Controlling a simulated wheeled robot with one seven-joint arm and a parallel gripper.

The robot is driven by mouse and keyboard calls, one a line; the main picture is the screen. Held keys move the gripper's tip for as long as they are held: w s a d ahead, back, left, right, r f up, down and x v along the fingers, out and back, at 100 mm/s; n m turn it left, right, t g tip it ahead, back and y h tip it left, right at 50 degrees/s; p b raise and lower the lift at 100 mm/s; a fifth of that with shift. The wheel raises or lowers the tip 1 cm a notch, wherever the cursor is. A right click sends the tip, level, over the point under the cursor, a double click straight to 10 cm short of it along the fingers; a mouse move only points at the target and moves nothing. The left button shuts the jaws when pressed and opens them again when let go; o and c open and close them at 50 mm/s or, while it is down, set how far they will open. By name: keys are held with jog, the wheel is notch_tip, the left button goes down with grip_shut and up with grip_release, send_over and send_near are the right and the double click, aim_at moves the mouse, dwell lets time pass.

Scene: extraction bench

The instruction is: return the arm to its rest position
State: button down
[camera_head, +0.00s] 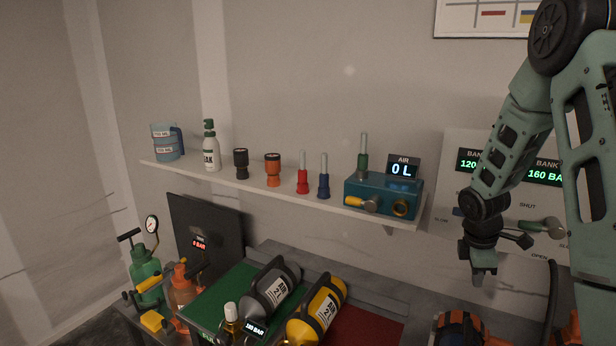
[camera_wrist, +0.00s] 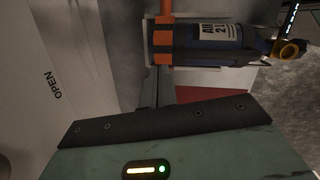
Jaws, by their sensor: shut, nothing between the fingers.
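My green arm comes in from the upper right in the head view and bends down. My gripper (camera_head: 484,277) hangs pointing down, shut and empty, in front of the wall panel (camera_head: 520,225) and to the right of the shelf (camera_head: 290,190). It touches nothing that I can see. The wrist view does not clearly show the fingertips. A blue cylinder (camera_wrist: 222,42) with an orange strap and an "AIR 2 L" label lies across the top of that view.
A grey cylinder (camera_head: 271,289) and a yellow cylinder (camera_head: 316,310) lie on the bench below. The shelf holds a blue device (camera_head: 383,196) reading "0 L", a jug (camera_head: 165,142), a bottle (camera_head: 210,146) and several small tools. A lever (camera_head: 543,227) sits close to my gripper.

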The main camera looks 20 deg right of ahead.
jog(key=w+a+r+m+t+y+b, duration=0.1)
jog(key=a+r, duration=0.1)
jog(key=a, duration=1)
jog(key=w+a+r+b, duration=0.1)
jog(key=w+a+r, duration=0.1)
jog(key=a, duration=1)
jog(key=s+a+r+m+y+b, duration=0.1)
jog(key=s+a+r+y+b, duration=0.1)
jog(key=s+a, duration=1.6)
jog(key=a+r, duration=0.1)
jog(key=a, duration=0.2)
jog(key=shift+s+g, duration=0.25)
jog(key=shift+g, duration=0.15)
jog(key=shift+d+r, duration=0.1)
jog(key=shift+d, duration=0.1)
